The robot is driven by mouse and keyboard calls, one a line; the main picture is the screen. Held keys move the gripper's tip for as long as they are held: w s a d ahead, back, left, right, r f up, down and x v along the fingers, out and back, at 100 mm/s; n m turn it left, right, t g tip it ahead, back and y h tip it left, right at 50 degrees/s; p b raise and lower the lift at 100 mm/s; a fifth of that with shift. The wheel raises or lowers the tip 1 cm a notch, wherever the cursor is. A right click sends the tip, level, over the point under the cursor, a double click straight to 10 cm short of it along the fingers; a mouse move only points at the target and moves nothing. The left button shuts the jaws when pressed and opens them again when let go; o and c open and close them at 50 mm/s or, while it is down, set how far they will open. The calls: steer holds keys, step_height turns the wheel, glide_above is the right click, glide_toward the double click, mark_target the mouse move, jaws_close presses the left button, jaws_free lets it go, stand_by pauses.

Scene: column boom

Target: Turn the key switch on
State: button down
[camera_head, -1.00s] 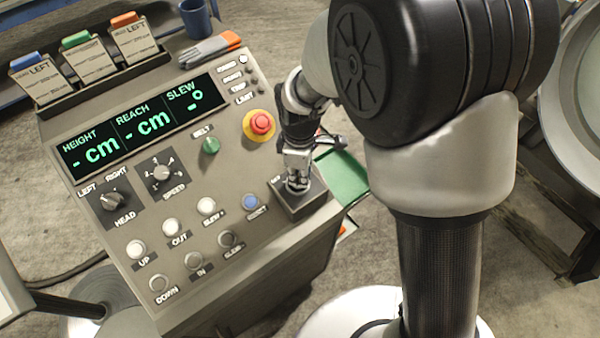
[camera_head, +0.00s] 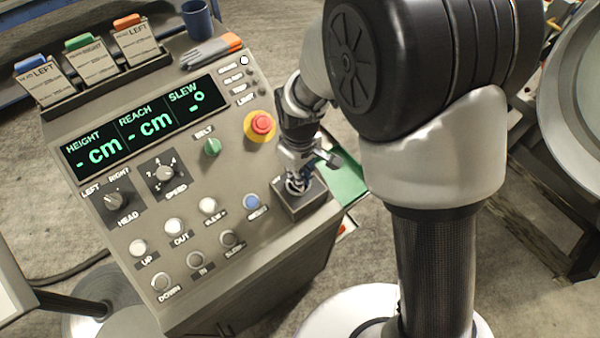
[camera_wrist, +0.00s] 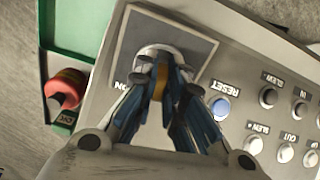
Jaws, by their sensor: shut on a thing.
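The key switch sits on a dark square plate (camera_head: 311,200) at the right corner of the sloping console (camera_head: 250,228). In the wrist view its round pale collar (camera_wrist: 148,53) shows on the grey plate. My gripper (camera_head: 297,187) is over the switch, and in the wrist view the blue-padded fingers (camera_wrist: 162,85) are shut on the key, a narrow yellowish piece (camera_wrist: 160,82) between the tips. The fingers hide most of the key. "ON" lettering (camera_wrist: 119,85) shows beside the plate. The console display (camera_head: 145,127) reads dashes.
A red emergency stop (camera_head: 262,123) on a yellow base and a blue reset button (camera_head: 251,202) are near my gripper. A green box (camera_wrist: 75,25) lies beside the console. Several buttons and knobs fill the panel; a blue mug (camera_head: 196,19) stands behind.

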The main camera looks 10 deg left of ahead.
steer(key=m, duration=0.4)
steer(key=shift+m+p, duration=0.3)
steer(key=m, duration=0.4)
steer(key=shift+s+a+m, duration=0.1)
steer(key=shift+a+m, duration=0.05)
steer(key=shift+m, duration=0.25)
steer(key=c, duration=1.7)
jaws_free()
step_height(320, 180, up, 12)
steer(key=shift+r, duration=0.1)
